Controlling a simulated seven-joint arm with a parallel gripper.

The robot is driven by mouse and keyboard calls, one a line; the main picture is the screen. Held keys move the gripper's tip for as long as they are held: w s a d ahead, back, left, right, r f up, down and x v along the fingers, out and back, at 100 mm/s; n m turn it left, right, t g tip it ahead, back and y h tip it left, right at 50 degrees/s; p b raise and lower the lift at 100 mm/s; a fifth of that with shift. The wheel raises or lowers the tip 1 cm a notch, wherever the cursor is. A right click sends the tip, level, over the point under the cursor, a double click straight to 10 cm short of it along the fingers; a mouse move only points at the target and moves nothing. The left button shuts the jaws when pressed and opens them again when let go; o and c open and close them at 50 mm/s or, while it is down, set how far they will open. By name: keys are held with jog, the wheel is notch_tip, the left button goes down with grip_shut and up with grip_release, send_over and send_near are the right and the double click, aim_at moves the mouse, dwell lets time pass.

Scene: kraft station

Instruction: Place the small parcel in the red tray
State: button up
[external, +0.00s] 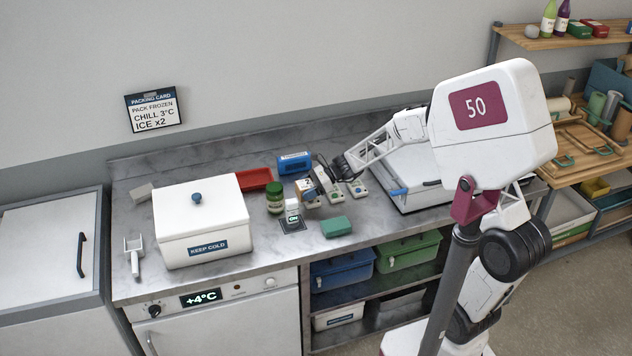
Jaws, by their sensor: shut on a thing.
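The red tray (254,179) lies on the steel counter, behind and to the right of the white cold box, which hides part of it. A small tan and white box, which looks like the small parcel (304,186), is at my gripper (318,184) near the middle of the counter. My gripper comes in from the right and is shut on the small parcel. The fingers are small and partly overlap the things around them. I cannot tell whether the parcel is lifted or touches the counter.
The lidded white cold box (203,222) stands left. A green-lidded jar (275,198), a small white bottle (292,211), a blue pack (294,162) and a green block (336,227) stand around my gripper. A metal scoop (134,257) lies far left. A large white bin (411,183) stands right.

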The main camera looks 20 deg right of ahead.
send_over(285, 191)
jog(key=shift+w+f, duration=0.1)
jog(key=shift+f, duration=0.45)
jog(key=shift+f, duration=1.75)
jog(key=shift+f, duration=0.1)
jog(key=o, duration=1.1)
jog(key=shift+c, duration=0.2)
jog(key=v, duration=1.2)
